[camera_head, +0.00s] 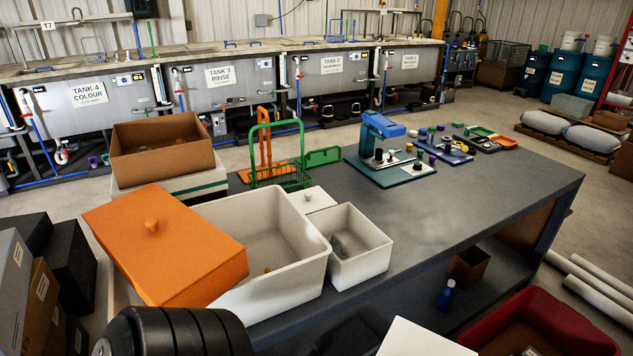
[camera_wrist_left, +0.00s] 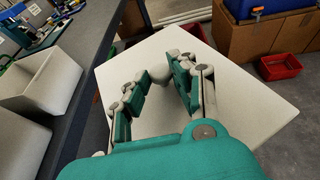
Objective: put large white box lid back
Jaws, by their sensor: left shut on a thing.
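The large white box (camera_head: 270,290) stands open on the near left of the grey table, with a small item inside. The white lid (camera_wrist_left: 242,100) is a flat square plate with a round knob (camera_wrist_left: 160,73). My left gripper (camera_wrist_left: 160,84) is shut on this knob, the lid beneath its fingers, beyond the table edge in the left wrist view. A white plate corner (camera_head: 420,340), likely this lid, shows at the bottom of the head view. My left gripper is hidden there. My right gripper is in neither view.
An orange lid (camera_head: 160,245) overlaps the large box's left side in view. A smaller open white box (camera_head: 362,265) and a small white lid (camera_head: 310,199) adjoin it. A green basket (camera_head: 280,158) stands behind. A red tote (camera_head: 545,325) is at lower right.

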